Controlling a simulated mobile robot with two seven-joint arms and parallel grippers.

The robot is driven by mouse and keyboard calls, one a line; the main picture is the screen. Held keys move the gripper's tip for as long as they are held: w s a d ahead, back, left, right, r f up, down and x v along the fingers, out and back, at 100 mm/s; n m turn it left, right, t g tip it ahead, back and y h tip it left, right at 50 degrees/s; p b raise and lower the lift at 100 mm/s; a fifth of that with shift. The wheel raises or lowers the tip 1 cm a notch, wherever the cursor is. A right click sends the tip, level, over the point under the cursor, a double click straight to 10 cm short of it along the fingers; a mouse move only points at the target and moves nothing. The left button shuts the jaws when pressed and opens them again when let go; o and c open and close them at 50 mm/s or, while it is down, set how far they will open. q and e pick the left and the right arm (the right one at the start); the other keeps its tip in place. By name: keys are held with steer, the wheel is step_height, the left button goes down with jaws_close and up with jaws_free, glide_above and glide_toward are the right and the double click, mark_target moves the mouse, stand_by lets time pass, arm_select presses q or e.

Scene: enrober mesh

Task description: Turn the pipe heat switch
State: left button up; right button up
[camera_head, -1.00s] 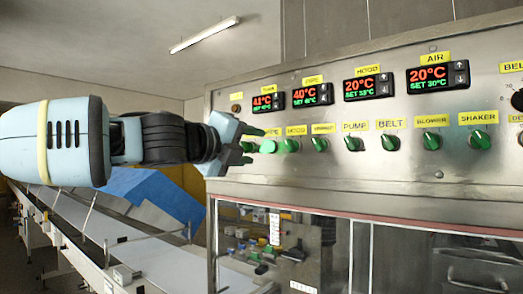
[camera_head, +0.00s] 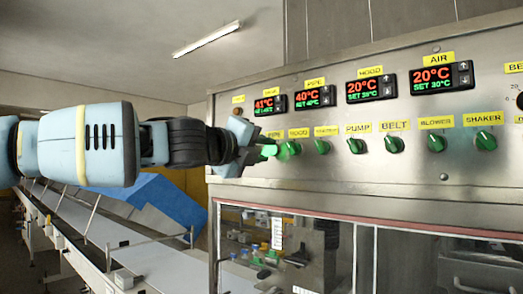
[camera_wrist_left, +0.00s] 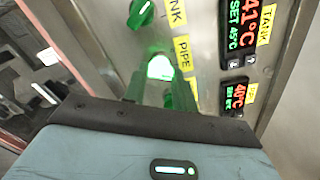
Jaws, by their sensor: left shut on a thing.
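The pipe heat switch (camera_head: 269,150) is a green knob under the yellow PIPE label on the steel control panel. In the left wrist view the switch (camera_wrist_left: 160,66) glows bright, beside the PIPE label. My left gripper (camera_head: 258,151) reaches the panel from the left and is shut on this switch, with a green finger on either side of it. In the left wrist view the gripper (camera_wrist_left: 157,90) covers part of the knob, so its exact turn angle is hard to read. My right gripper is not in view.
The hood switch (camera_head: 290,150) sits close to the right, with several more green knobs along the row. The tank switch (camera_wrist_left: 141,13) is close on the other side. Temperature displays (camera_head: 313,97) are above. A conveyor (camera_head: 110,245) runs at lower left.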

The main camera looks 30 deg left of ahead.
arm_select(q)
steer(key=shift+n, duration=0.3)
steer(key=n, duration=0.8)
steer(key=shift+n+b, duration=0.3)
steer(key=shift+n, duration=0.1)
steer(key=shift+r+n, duration=0.1)
steer(key=shift+n, duration=0.9)
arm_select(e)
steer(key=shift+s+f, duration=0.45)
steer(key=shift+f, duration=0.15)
arm_select(q)
steer(key=shift+n, duration=0.3)
steer(key=o, duration=1)
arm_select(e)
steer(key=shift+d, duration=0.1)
